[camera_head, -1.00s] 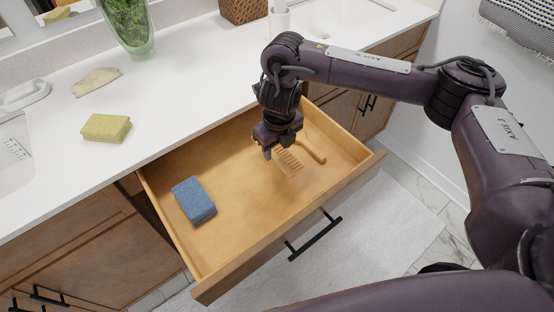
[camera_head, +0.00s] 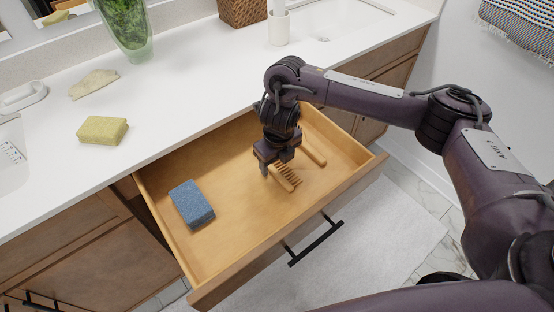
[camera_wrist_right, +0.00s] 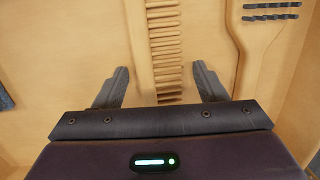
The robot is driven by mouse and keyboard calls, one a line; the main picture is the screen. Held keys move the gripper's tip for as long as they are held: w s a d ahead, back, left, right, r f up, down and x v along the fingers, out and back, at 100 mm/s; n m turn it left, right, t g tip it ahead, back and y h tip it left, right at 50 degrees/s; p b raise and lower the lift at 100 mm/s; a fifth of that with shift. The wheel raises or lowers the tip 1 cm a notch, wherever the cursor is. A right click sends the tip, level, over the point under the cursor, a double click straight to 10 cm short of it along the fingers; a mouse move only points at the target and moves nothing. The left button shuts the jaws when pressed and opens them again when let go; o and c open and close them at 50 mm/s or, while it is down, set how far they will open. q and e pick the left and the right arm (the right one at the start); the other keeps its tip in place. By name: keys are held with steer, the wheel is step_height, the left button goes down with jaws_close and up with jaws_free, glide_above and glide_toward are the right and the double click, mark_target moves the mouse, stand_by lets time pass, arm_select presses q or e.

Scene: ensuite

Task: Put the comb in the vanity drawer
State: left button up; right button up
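The wooden comb (camera_head: 287,178) is inside the open vanity drawer (camera_head: 237,262), on or close to its floor towards the right. My right gripper (camera_head: 273,170) is low in the drawer just above the comb. In the right wrist view the comb (camera_wrist_right: 164,45) runs between the two spread fingers (camera_wrist_right: 160,88), with a gap on each side. The right gripper is open. My left gripper is not in view.
A blue sponge (camera_head: 191,203) lies in the drawer's left part. A wooden-handled brush (camera_head: 313,151) lies right of the comb. A yellow sponge (camera_head: 103,130), a beige cloth (camera_head: 94,84) and a white cup (camera_head: 279,28) are on the counter.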

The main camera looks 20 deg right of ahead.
mark_target(278, 170)
steer(key=shift+a, duration=0.1)
steer(key=shift+r+p, duration=0.3)
step_height(278, 170, up, 12)
steer(key=s+p, duration=0.1)
steer(key=p, duration=0.2)
steer(key=shift+s+f, duration=0.2)
steer(key=shift+s, duration=0.15)
